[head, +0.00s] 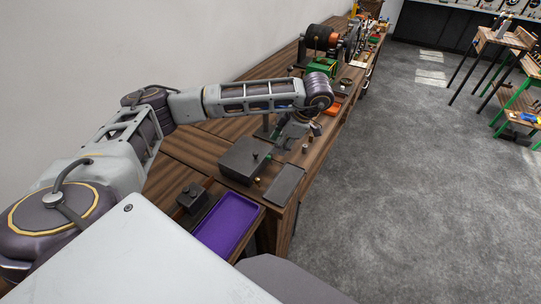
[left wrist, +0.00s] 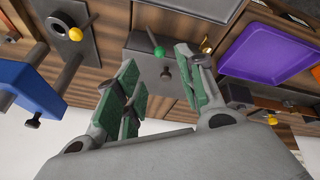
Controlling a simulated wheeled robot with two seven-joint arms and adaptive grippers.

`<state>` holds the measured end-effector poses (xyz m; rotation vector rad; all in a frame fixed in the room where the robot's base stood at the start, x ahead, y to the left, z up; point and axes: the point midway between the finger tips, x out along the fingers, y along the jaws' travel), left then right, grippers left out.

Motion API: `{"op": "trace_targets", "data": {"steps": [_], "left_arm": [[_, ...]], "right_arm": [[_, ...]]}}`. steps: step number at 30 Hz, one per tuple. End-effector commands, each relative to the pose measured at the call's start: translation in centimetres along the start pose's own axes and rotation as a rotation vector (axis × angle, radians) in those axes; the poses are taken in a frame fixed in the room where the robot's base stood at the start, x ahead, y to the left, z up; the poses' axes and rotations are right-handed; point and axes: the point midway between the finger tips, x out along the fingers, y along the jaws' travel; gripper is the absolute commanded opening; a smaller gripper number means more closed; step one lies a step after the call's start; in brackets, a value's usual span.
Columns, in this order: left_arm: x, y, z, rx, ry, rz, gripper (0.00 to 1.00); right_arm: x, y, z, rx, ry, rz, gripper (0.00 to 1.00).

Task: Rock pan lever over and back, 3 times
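No lever is labelled, so I cannot tell for sure which is the pan lever. A short lever with a green knob (left wrist: 159,52) stands on a grey box (left wrist: 140,42) in the left wrist view. The grey box also shows on the bench in the head view (head: 238,164). My left gripper (left wrist: 160,78) has its green-padded fingers spread, with the green knob showing between them in the picture and no contact visible. In the head view this gripper (head: 299,129) is over the bench beyond the box, partly hidden by its wrist. My right gripper is out of view.
A purple tray (head: 228,222) and a small dark box (head: 191,196) lie at the near end of the bench. A flat dark plate (head: 285,184) lies right of the grey box. A blue block (left wrist: 28,90) and yellow knob (left wrist: 75,34) are at left in the wrist view.

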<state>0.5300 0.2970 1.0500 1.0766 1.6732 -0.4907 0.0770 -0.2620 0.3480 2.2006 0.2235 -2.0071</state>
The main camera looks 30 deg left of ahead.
Motion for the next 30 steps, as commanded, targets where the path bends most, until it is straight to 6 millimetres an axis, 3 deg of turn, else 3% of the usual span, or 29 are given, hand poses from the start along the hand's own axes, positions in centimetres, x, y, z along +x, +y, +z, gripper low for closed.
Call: {"op": "trace_targets", "data": {"steps": [30], "left_arm": [[6.8,0.0,0.0,0.0,0.0,-0.001,0.39]], "right_arm": [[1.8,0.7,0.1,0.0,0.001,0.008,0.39]]}}
